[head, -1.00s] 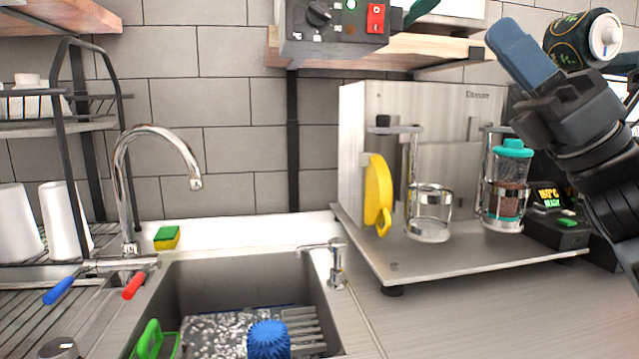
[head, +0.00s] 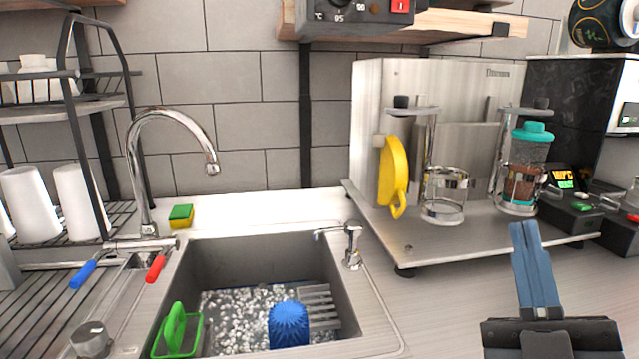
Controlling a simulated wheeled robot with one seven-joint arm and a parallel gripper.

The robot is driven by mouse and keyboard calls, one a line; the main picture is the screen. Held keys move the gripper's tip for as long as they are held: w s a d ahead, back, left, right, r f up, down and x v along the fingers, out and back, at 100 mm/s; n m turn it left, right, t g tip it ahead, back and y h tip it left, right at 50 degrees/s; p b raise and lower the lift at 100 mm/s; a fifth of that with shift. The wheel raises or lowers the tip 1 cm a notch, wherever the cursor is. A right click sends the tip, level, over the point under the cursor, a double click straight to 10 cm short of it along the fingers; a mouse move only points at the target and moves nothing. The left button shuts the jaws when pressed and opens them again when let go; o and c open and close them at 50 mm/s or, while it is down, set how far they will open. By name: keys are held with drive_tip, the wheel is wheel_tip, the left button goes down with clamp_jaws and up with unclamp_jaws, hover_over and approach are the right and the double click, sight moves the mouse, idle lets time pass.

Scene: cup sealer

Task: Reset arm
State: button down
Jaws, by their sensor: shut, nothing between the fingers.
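My gripper (head: 526,236) is at the lower right of the head view, with its blue fingers pointing up and together. It is shut and holds nothing. It stands in front of the right part of the metal dispenser stand, over the counter, apart from the things around it. Its dark body below the fingers runs out of the bottom of the picture.
The metal stand (head: 408,247) bears a yellow scoop (head: 393,172), a glass holder (head: 443,212) and a teal-lidded container (head: 530,152). The sink (head: 250,260) holds a blue brush (head: 289,325) and a green item (head: 177,331). A black machine (head: 575,85) stands at right.

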drive_tip(key=s+d+f+m+g+b, duration=0.1)
drive_tip(key=s+f+m+g, duration=0.3)
drive_tip(key=s+f, duration=0.9)
drive_tip(key=s+d+f+m+g+b, duration=0.1)
drive_tip(key=s+d+f+m+g, duration=0.2)
drive_tip(key=s+f+g, duration=0.6)
drive_tip(key=s+f+m, duration=0.1)
drive_tip(key=s+f, duration=0.3)
drive_tip(key=s, duration=0.3)
drive_tip(key=shift+s+h+b, duration=0.2)
drive_tip(key=shift+h+b, duration=0.1)
drive_tip(key=shift+b, duration=0.05)
